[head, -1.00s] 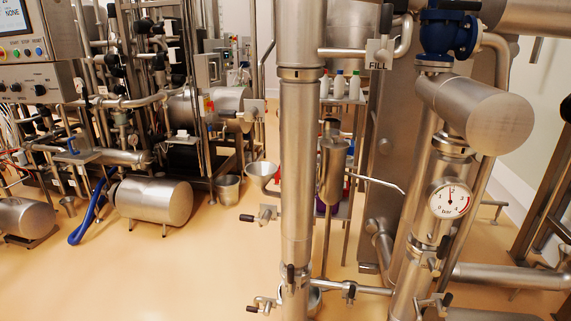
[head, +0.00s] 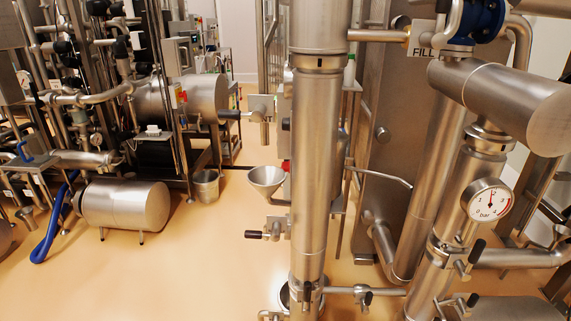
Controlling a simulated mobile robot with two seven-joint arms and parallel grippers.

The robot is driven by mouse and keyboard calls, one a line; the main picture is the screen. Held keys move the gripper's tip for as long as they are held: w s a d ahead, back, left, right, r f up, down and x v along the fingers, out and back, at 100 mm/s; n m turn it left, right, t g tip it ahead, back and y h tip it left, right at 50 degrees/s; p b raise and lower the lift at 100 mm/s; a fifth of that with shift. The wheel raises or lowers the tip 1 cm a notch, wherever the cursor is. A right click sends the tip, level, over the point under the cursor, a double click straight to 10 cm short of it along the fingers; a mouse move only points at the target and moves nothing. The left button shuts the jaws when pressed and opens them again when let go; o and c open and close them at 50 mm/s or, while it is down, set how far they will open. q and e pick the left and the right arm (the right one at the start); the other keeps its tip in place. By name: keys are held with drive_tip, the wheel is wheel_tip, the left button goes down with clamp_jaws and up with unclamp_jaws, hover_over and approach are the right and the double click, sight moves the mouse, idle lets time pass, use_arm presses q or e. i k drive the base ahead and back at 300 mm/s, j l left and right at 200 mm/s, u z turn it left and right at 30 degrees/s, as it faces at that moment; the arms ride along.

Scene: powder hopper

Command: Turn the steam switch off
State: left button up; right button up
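I cannot make out a switch marked as the steam switch. A small grey box (head: 262,106) with a black handle (head: 230,115) pointing left stands behind the tall steel column (head: 314,170); no label on it is readable. A valve with a black handle (head: 256,235) sticks out to the left of the column, lower down. Neither of my grippers is in view.
A funnel (head: 266,181) sits left of the column. A pressure gauge (head: 488,203) and a thick horizontal cylinder (head: 505,100) are at the right. A steel tank (head: 125,205) and a bucket (head: 205,186) stand at the left. Open floor (head: 190,265) lies in front.

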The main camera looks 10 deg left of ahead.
sight(284, 165)
drive_tip(key=i+j, duration=0.1)
drive_tip(key=j, duration=0.2)
drive_tip(key=i+j+z, duration=0.1)
drive_tip(key=j, duration=0.15)
drive_tip(key=i+j, duration=0.1)
drive_tip(key=j, duration=0.2)
drive_tip(key=i+j+z, duration=0.1)
drive_tip(key=i+j, duration=0.4)
drive_tip(key=i, duration=0.25)
drive_tip(key=k+j, duration=0.1)
drive_tip(key=j, duration=0.3)
drive_tip(key=k+j, duration=0.1)
drive_tip(key=j, duration=0.35)
drive_tip(key=k+j+z, duration=0.1)
drive_tip(key=j, duration=0.3)
